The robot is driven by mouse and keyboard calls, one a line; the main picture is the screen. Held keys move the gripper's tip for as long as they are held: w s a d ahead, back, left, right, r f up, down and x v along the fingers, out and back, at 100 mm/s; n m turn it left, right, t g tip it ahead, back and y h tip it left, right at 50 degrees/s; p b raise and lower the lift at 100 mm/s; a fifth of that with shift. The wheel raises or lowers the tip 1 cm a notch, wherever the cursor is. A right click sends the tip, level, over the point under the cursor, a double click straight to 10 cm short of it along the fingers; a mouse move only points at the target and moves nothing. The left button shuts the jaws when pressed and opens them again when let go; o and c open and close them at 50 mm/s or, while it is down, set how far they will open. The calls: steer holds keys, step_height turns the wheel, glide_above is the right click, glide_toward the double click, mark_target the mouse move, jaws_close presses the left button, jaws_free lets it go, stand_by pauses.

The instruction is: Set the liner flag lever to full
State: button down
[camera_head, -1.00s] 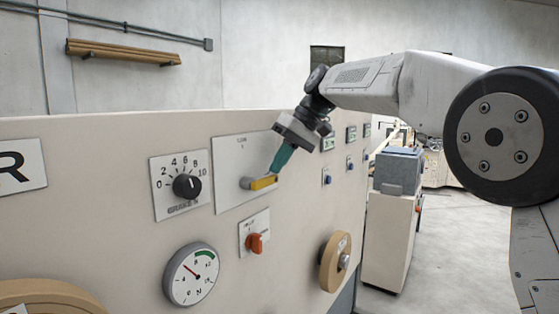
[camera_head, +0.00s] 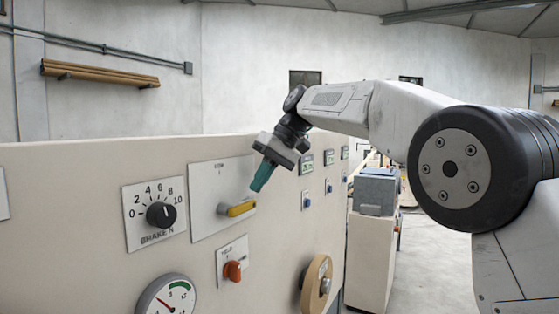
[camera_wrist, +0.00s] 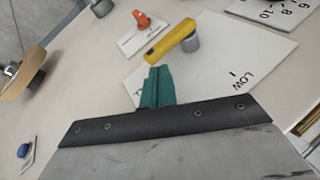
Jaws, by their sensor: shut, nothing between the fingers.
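The yellow lever (camera_head: 240,208) sits on a grey hub on a white plate (camera_head: 204,188) marked LOW at its top. In the head view it points right and slightly up, away from that mark. It also shows in the wrist view (camera_wrist: 170,45), with the LOW plate (camera_wrist: 222,62) beside it. No FULL mark is readable. My gripper (camera_head: 257,188) has teal fingers, shut and empty, just above and right of the lever's free end. In the wrist view the fingertips (camera_wrist: 156,72) are close to the free end; a small gap seems to show, though contact is hard to judge.
A dial with a black knob (camera_head: 161,215) is left of the plate. An orange switch (camera_head: 232,271) is below it and a gauge (camera_head: 168,301) lower left. A brown handwheel (camera_head: 315,284) stands out at the lower right. A grey box on a cabinet (camera_head: 371,245) stands beyond.

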steer(key=w+d+r, duration=0.5)
steer(key=d+r, duration=0.1)
steer(key=r, duration=0.1)
steer(key=shift+d, duration=0.25)
step_height(320, 180, down, 6)
steer(key=w+m, duration=0.2)
steer(key=s+d+f+m+h, duration=0.2)
steer(key=s+d+f+m, duration=0.15)
steer(key=d, duration=0.25)
steer(key=s+d+f+m+t+h, duration=0.1)
steer(key=s+d+f, duration=0.4)
steer(key=s, duration=0.9)
steer(key=s+d+f+m+t+h, duration=0.1)
steer(key=s+d+f, duration=0.5)
steer(key=s+d, duration=0.4)
steer(key=s+d+f+m+t+h, duration=0.1)
steer(key=s+d+f, duration=0.4)
steer(key=s, duration=1.4)
steer(key=shift+d+f+m+h, duration=0.4)
steer(key=shift+d+h, duration=0.1)
steer(key=shift+d, duration=0.65)
